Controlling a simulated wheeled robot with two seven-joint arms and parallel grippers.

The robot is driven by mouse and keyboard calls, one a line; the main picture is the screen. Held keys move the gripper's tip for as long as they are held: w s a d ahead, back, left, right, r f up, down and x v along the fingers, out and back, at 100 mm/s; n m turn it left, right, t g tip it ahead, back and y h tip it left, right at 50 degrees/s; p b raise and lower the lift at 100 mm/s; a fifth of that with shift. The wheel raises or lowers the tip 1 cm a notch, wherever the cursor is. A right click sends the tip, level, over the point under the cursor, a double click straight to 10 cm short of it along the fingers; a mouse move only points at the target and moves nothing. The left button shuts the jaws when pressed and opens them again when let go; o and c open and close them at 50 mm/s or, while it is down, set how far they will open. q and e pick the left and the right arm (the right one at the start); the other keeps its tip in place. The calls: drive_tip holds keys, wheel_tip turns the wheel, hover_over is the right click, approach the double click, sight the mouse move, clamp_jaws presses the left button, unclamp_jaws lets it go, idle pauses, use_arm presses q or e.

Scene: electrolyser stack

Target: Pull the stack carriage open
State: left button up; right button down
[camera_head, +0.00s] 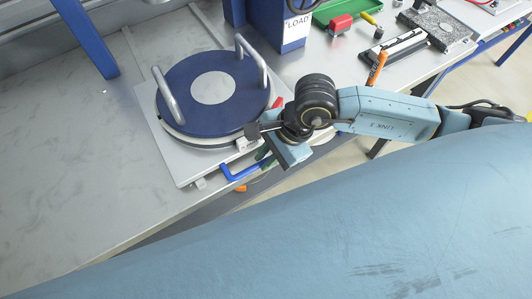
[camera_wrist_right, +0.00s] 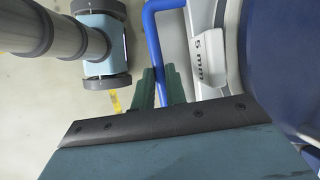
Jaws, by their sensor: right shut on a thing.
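The stack carriage (camera_head: 183,172) is a pale plate on the bench, left of centre in the head view. It bears a round blue end plate (camera_head: 176,88) with a white centre disc and two upright grey handles. A blue pull handle (camera_head: 232,174) sticks out from its front edge; it also shows in the wrist view (camera_wrist_right: 151,32). My right gripper (camera_head: 264,160) is at the handle's right part. In the wrist view its green fingers (camera_wrist_right: 160,86) lie on either side of the blue bar, shut on it. My left gripper is not in view.
A blue press column (camera_head: 268,18) with a LOAD label stands behind the carriage. A green tray (camera_head: 345,10), a red block (camera_head: 341,24), an orange marker (camera_head: 377,68) and a stone plate (camera_head: 437,28) lie at the back right. The bench left of the carriage is clear.

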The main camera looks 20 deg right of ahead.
drive_tip(key=c, duration=1.4)
unclamp_jaws()
drive_tip(key=shift+c, duration=0.2)
drive_tip(key=v, duration=1.3)
drive_tip(key=shift+r+b, duration=0.25)
drive_tip(key=shift+b, duration=0.1)
drive_tip(key=shift+d, duration=0.1)
